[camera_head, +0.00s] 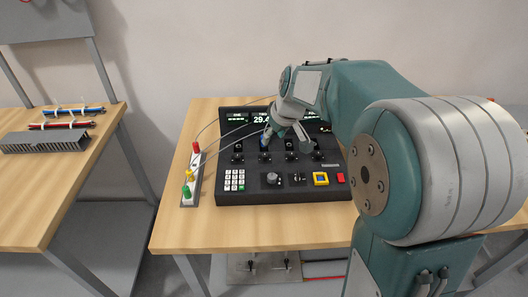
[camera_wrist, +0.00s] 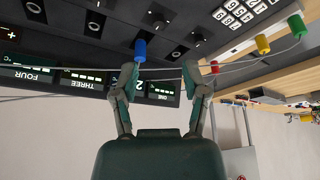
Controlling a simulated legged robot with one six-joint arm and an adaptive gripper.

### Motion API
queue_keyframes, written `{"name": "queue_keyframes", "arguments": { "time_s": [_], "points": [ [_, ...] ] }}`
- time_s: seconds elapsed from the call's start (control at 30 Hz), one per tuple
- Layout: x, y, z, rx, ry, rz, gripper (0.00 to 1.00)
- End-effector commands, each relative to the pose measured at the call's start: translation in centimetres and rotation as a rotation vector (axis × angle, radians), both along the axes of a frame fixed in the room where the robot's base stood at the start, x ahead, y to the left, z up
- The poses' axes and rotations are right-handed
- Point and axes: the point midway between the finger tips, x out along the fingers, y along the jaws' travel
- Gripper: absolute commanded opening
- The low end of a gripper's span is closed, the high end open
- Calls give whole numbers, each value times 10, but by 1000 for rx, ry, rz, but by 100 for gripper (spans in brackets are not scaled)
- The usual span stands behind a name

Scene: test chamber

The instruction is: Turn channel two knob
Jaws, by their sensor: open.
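The black control panel (camera_head: 300,190) lies on the wooden table, with a row of black knobs and small displays above them. The second knob from the left (camera_head: 264,156), under the lit 29-something readout, appears to be channel two; in the upside-down wrist view it looks to be the knob (camera_wrist: 157,20) behind the blue plug. A blue plug (camera_wrist: 140,50) with a grey cable stands just above that knob. My gripper (camera_head: 286,141) is open over the upper panel. In the wrist view its fingers (camera_wrist: 160,72) are apart with nothing gripped; the left fingertip is close to the blue plug.
Grey cables (camera_wrist: 235,65) cross near my fingertips. A strip (camera_head: 192,180) with red, yellow and green plugs stands left of the panel. Another table (camera_head: 50,175) stands left across a gap.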

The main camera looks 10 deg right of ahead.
Motion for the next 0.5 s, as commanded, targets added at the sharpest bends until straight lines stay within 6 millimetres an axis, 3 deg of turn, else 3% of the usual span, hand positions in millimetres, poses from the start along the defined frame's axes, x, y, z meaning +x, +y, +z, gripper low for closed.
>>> {"name": "queue_keyframes", "arguments": {
  "time_s": [0.5],
  "points": [
    [30,13,-82,0,4,-1,58]
  ]
}}
